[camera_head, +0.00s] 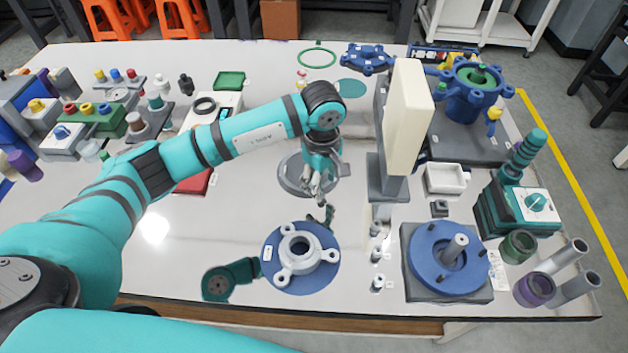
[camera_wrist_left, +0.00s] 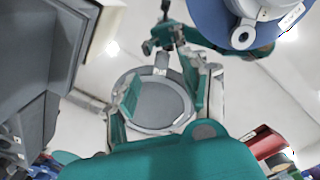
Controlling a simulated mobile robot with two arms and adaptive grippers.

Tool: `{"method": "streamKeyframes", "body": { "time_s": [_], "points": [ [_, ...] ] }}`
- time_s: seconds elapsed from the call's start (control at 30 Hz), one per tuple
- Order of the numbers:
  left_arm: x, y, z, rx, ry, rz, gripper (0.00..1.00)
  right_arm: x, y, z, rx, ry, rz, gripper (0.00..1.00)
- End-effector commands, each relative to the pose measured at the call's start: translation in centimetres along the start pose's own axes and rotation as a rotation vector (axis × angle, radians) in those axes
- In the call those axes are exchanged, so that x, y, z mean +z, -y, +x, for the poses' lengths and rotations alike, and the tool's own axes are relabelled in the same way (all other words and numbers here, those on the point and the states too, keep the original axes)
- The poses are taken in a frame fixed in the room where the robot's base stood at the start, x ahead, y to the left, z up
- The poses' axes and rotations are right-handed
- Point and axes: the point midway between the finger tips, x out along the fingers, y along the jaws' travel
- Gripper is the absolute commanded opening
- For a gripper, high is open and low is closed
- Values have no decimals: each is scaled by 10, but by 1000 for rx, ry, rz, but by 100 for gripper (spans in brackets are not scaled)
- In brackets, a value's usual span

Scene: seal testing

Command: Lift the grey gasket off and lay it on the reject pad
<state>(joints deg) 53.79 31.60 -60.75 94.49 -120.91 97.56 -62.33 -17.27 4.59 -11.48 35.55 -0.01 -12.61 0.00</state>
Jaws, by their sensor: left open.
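A round grey piece with a lighter grey rim (camera_head: 286,184), which looks like the grey gasket on its seat, lies in the middle of the table. It also shows in the left wrist view (camera_wrist_left: 160,129), around a darker grey disc. My left gripper (camera_head: 317,196) is open above its right part, pointing down. In the wrist view my open fingers (camera_wrist_left: 163,82) frame the ring, with nothing held between them. Whether they touch it, I cannot tell. A red pad (camera_head: 197,184), possibly the reject pad, is partly hidden behind my left arm; a red edge shows in the wrist view (camera_wrist_left: 264,141).
A tall cream-and-grey stand (camera_head: 405,120) rises close to the right of my gripper. A blue disc with a light grey flange (camera_head: 300,255) and a dark teal tool (camera_head: 230,280) lie in front. A blue round fixture (camera_head: 447,258) stands front right.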

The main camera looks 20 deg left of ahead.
Motion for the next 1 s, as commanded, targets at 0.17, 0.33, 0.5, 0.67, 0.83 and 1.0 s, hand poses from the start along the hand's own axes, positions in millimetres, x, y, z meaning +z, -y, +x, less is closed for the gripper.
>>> {"method": "streamKeyframes", "body": {
  "time_s": [0.17, 0.33, 0.5, 0.67, 0.83, 1.0],
  "points": [
    [-4, 4, 25, -6, 2, -3, 46, -1, -2, -9, 2, -1, 0, 40],
    [-4, 3, 45, -3, 1, -1, 46, -2, -2, -10, 2, -1, 0, 40],
    [-4, 2, 49, 0, 0, 0, 46, -2, -2, -10, 2, -2, 0, 40],
    [-4, 2, 49, 0, 0, 0, 39, -2, -2, -10, 2, -2, 0, 40],
    [-4, 2, 48, -1, 0, 0, 17, -2, -2, -10, 2, -1, 0, 40],
    [-4, 2, 48, -1, 0, 0, 0, -2, -2, -10, 2, -1, 0, 40]
  ]
}}
